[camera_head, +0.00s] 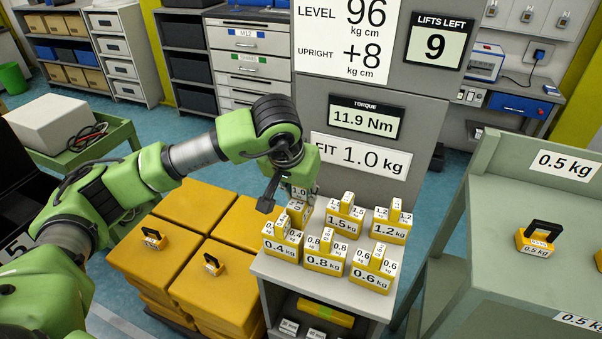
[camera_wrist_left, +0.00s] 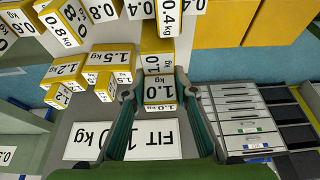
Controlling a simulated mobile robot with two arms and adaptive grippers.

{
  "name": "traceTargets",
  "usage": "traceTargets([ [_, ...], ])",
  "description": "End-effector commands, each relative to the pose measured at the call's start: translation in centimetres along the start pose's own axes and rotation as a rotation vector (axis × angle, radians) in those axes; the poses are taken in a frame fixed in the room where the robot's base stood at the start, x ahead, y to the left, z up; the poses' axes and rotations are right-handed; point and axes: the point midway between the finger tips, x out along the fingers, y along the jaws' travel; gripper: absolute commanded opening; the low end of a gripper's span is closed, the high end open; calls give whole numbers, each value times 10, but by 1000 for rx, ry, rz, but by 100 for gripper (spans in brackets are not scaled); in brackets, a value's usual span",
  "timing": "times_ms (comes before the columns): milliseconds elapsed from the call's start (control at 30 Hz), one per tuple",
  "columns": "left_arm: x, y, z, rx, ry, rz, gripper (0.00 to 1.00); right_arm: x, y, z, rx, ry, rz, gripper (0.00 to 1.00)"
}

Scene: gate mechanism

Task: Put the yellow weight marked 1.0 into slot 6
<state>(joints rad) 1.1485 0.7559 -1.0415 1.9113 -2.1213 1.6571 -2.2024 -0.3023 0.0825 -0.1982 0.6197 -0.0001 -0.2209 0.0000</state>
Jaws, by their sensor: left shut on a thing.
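The yellow weight marked 1.0 (camera_head: 297,208) is at the back left of a grey stand, among other yellow weights. In the left wrist view the same weight (camera_wrist_left: 160,92) shows its white 1.0 labels between the two fingers. My left gripper (camera_head: 300,188) reaches down over it from above and is shut on it. Whether the weight touches the stand top is unclear. The 0.4 kg weight partly hides its lower part. No slot marked 6 can be made out. My right gripper is not in view.
On the stand (camera_head: 276,268) are weights of 0.4 (camera_head: 282,243), 0.8 (camera_head: 325,255), 0.6 (camera_head: 374,272), 1.5 (camera_head: 345,218) and 1.2 kg (camera_head: 390,225). A grey panel (camera_head: 358,157) behind reads FIT 1.0 kg. Yellow blocks (camera_head: 202,268) stand left; a green-grey shelf (camera_head: 500,225) stands right.

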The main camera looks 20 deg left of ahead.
Motion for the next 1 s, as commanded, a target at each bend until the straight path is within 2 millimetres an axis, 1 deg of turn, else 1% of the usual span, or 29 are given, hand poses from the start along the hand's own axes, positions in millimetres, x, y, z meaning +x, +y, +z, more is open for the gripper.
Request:
traceTargets([
  [167,6,0,1,-1,6,0,0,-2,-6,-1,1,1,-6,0],
  [267,14,0,5,-1,4,0,0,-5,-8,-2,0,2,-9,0],
  [400,32,0,12,-1,3,0,0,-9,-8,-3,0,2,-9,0],
  [500,38,0,14,-1,7,1,0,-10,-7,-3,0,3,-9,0],
  [733,38,0,14,-1,8,1,0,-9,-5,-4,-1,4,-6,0],
  [867,41,0,15,-1,8,1,0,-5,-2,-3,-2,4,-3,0],
  [900,43,0,18,0,1,-1,28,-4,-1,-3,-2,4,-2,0],
  [967,42,0,17,0,1,-1,43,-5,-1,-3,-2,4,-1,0],
  [1000,42,0,17,0,1,-1,43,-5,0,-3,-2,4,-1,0],
])
